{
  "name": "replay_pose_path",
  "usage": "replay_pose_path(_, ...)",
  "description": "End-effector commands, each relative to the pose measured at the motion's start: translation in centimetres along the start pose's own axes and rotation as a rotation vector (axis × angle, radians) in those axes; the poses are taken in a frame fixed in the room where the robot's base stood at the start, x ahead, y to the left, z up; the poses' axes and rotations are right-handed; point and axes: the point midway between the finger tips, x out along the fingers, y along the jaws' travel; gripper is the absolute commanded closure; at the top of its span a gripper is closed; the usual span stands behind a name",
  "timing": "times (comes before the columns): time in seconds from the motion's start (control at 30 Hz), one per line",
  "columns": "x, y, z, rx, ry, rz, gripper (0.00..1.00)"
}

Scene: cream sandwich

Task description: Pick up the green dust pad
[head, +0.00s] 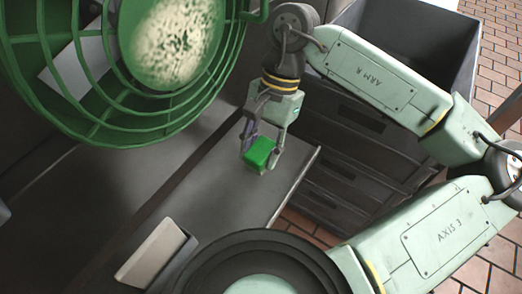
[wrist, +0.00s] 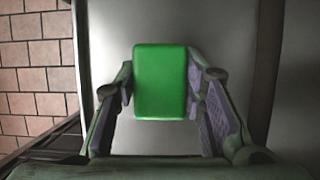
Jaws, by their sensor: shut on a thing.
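The green dust pad (head: 259,152) is a bright green block in the head view, between the fingers of my gripper (head: 262,155) above the grey table surface. In the wrist view the pad (wrist: 160,82) sits upright in the picture between the two fingers of my gripper (wrist: 161,90). The fingers press on its left and right sides. Whether the pad's underside touches the table cannot be told.
The grey table (head: 228,185) is bare around the pad. A green wire cage (head: 60,125) with a speckled round centre hangs at the upper left. A pale block (head: 152,252) lies at the lower left. Dark crates (head: 345,150) stand behind the table, on brick-tiled floor (head: 497,45).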

Motion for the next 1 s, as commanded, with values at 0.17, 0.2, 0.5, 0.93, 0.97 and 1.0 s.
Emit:
replay_pose_path(0.17,-0.4,-0.1,0.1,0.0,0.002,-0.001,0.91)
replay_pose_path(0.2,-0.7,-0.1,0.2,0.0,0.002,-0.002,0.91)
replay_pose_path(0.5,-1.1,4.7,0.4,0.004,0.0,-0.005,0.91)
replay_pose_path(0.93,-1.3,13.1,0.5,0.009,0.002,0.0,0.91)
replay_pose_path(0.97,-1.3,13.6,0.5,0.008,0.001,0.0,0.91)
replay_pose_path(1.0,-1.3,14.2,0.5,0.007,0.001,0.0,0.91)
